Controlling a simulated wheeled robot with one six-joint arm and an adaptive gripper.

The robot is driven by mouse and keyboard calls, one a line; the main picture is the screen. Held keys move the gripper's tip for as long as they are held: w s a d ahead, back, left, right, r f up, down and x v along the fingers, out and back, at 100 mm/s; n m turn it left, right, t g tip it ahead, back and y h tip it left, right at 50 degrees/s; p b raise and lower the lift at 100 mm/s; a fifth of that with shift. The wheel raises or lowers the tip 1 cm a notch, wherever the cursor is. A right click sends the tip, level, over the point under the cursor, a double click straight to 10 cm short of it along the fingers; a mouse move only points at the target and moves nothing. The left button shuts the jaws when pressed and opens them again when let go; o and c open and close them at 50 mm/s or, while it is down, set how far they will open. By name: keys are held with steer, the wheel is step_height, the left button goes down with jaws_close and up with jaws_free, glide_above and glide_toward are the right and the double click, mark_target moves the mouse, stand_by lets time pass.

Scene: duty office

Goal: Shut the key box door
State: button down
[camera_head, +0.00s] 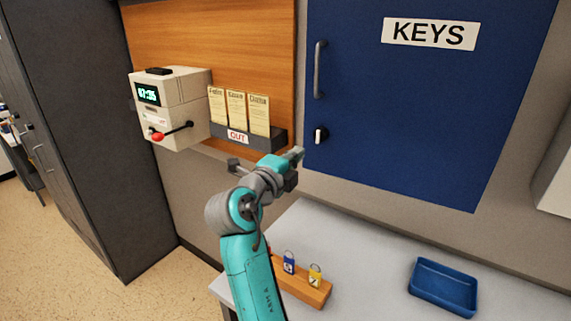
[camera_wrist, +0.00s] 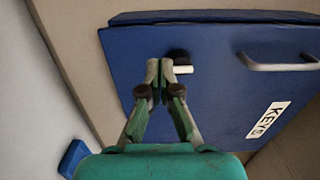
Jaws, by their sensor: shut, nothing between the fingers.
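The key box door (camera_head: 430,110) is a large blue panel with a white KEYS label, a bar handle (camera_head: 319,70) and a small latch knob (camera_head: 320,134) near its left edge. In the wrist view the door (camera_wrist: 215,95) fills the middle, and a blue strip of the box (camera_wrist: 220,17) shows beyond its handle-side edge. I cannot tell whether the door sits fully flush. My gripper (camera_head: 296,154) is shut and empty by the door's lower left corner. In the wrist view its fingertips (camera_wrist: 160,71) appear beside the knob (camera_wrist: 183,70); contact is unclear.
A cream time clock (camera_head: 172,105) with a red-tipped lever and a card rack (camera_head: 245,133) are on the wooden board at left. Below are a counter (camera_head: 365,250), a wooden block (camera_head: 302,284) with padlocks, and a blue tray (camera_head: 443,286). A dark cabinet (camera_head: 95,130) stands left.

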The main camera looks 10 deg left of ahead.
mark_target(311, 141)
steer(key=shift+x, duration=3)
steer(key=x, duration=0.3)
steer(key=shift+w+d, duration=0.1)
steer(key=shift+w, duration=0.05)
steer(key=shift+w+r, duration=0.1)
steer(key=shift+w, duration=0.25)
steer(key=shift+w+d+r, duration=0.1)
steer(key=shift+d+r, duration=0.05)
